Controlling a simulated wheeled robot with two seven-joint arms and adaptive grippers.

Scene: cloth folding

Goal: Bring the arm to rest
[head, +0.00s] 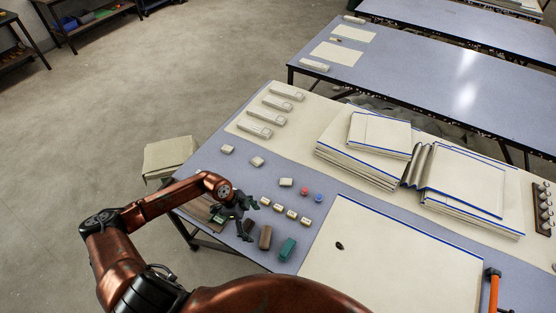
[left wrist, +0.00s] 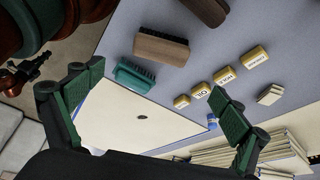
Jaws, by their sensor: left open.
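My left arm (head: 160,200) comes in from the left and reaches over the left part of the work table (head: 215,160). My left gripper (head: 240,212) is open and empty above the table, close to the brushes and small labelled blocks. In the left wrist view the two green-padded fingers (left wrist: 156,80) stand wide apart with nothing held between them. Beyond them show a teal brush (left wrist: 135,77) and a brown brush (left wrist: 161,47). A cream sheet with a blue edge (head: 390,260) lies flat at the front, with a small dark spot on it. My right gripper is not in view.
Several labelled blocks (head: 291,214) lie right of the gripper. Folded cloth stacks (head: 370,150) stand farther back, with an orange-handled tool (head: 493,290) at lower right. A beige box (head: 168,157) stands beyond the table's left edge. Open floor (head: 190,70) lies behind.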

